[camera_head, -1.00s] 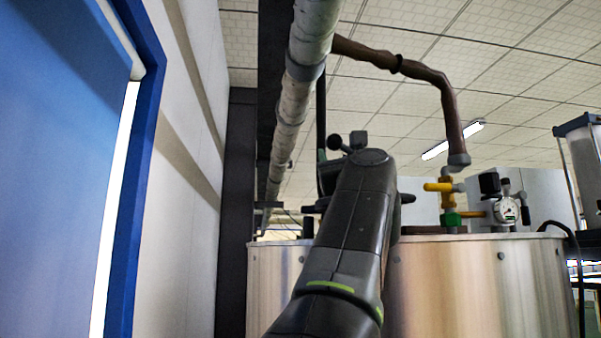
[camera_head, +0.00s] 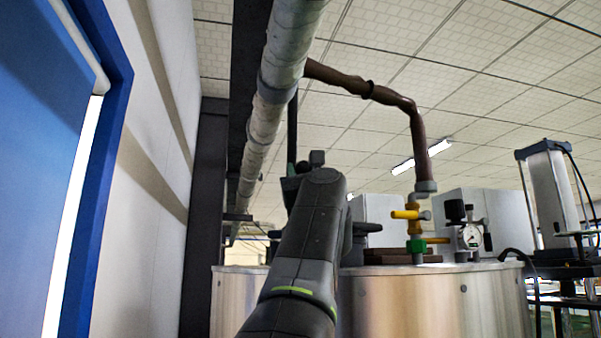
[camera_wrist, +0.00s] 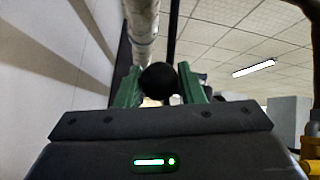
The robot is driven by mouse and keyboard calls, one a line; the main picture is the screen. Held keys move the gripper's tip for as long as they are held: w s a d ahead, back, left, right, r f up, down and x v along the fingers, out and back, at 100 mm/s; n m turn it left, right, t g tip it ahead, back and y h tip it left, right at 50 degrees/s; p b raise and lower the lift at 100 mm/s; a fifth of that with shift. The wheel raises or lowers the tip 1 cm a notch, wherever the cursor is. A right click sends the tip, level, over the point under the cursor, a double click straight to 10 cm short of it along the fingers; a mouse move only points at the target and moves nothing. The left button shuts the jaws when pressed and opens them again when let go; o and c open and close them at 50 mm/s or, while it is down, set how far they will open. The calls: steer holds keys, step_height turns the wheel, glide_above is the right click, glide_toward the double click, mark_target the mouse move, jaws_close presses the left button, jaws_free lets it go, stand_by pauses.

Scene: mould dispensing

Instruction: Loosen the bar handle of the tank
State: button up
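The metal tank (camera_head: 430,305) stands behind my arm, with its lid rim in view. In the wrist view, a round black knob (camera_wrist: 159,80) sits between the two green fingers of my gripper (camera_wrist: 160,86) and fills most of the gap. I cannot tell whether both fingers press on it. The bar behind the knob is hidden. In the head view, my gripper (camera_head: 304,168) is above the tank's left part, and my arm hides much of it.
A yellow valve (camera_head: 408,214), a green fitting (camera_head: 416,246) and a pressure gauge (camera_head: 470,236) stand on the tank lid, right of my gripper. A brown pipe (camera_head: 415,130) rises from them. A thick grey pipe (camera_head: 286,55) runs overhead. A wall stands at left.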

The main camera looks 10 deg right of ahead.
jaws_close()
steer(key=shift+s+d+f+n+y+b, duration=0.15)
steer(key=shift+d+n+y, duration=0.15)
steer(key=shift+y, duration=0.4)
steer(key=shift+s+d+n+y+b, duration=0.2)
steer(key=shift+d+y, duration=0.1)
steer(key=shift+y, duration=0.4)
steer(key=shift+s+d+n+g+y, duration=0.1)
steer(key=shift+d+n+g+y, duration=0.2)
steer(key=shift+y, duration=0.55)
steer(key=shift+s+d+n+g+y, duration=0.15)
steer(key=shift+n+y, duration=0.3)
steer(key=shift+y, duration=0.35)
steer(key=shift+s+d+n+g+y, duration=0.1)
steer(key=shift+d+n+g+y, duration=0.2)
steer(key=shift+y, duration=0.55)
steer(key=shift+a, duration=0.1)
steer(key=o, duration=1)
jaws_free()
steer(key=shift+c, duration=0.2)
steer(key=shift+s, duration=0.1)
steer(key=b+v, duration=0.6)
steer(key=v, duration=0.7)
steer(key=shift+s+f, duration=0.2)
steer(key=shift+s, duration=0.1)
